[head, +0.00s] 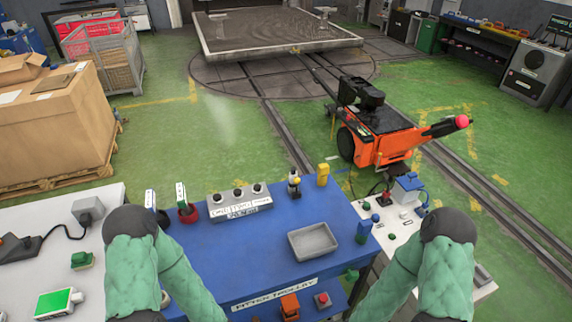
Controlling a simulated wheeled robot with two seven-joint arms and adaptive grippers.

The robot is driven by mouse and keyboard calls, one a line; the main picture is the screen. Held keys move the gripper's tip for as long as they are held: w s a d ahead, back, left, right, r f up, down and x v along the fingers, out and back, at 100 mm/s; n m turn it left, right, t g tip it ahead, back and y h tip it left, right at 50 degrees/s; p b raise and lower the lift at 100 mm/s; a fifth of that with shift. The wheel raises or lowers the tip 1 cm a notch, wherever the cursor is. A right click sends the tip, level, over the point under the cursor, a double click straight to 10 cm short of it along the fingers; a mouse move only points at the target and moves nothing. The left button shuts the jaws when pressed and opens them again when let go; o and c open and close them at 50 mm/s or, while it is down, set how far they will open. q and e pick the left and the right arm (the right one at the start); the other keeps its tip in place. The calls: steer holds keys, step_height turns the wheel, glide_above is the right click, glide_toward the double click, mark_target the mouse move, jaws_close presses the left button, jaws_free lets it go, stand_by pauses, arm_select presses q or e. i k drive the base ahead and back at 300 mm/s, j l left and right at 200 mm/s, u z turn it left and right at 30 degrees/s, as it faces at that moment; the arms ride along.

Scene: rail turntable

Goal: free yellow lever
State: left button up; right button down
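A small upright yellow piece (322,174) stands at the back right edge of the blue trolley top (265,225). It may be the yellow lever, but it is too small to tell its form or what holds it. A thin yellow upright also shows beside the orange machine (384,140) on the rails. Both of my arms show in green sleeves at the lower left and lower right. Their forearms run inward and out of the bottom of the picture, so neither gripper is in view.
A crate (55,125) stands left; the turntable (280,70) lies behind. Green floor between is open.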

mark_target(297, 180)
steer(key=u, duration=1.5)
steer(key=k+l, duration=0.1)
steer(key=l, duration=0.3)
steer(key=k+l, duration=0.15)
steer(key=l, duration=0.3)
steer(key=k+l, duration=0.1)
steer(key=l, duration=0.3)
steer(key=k+l, duration=0.1)
steer(key=l, duration=0.35)
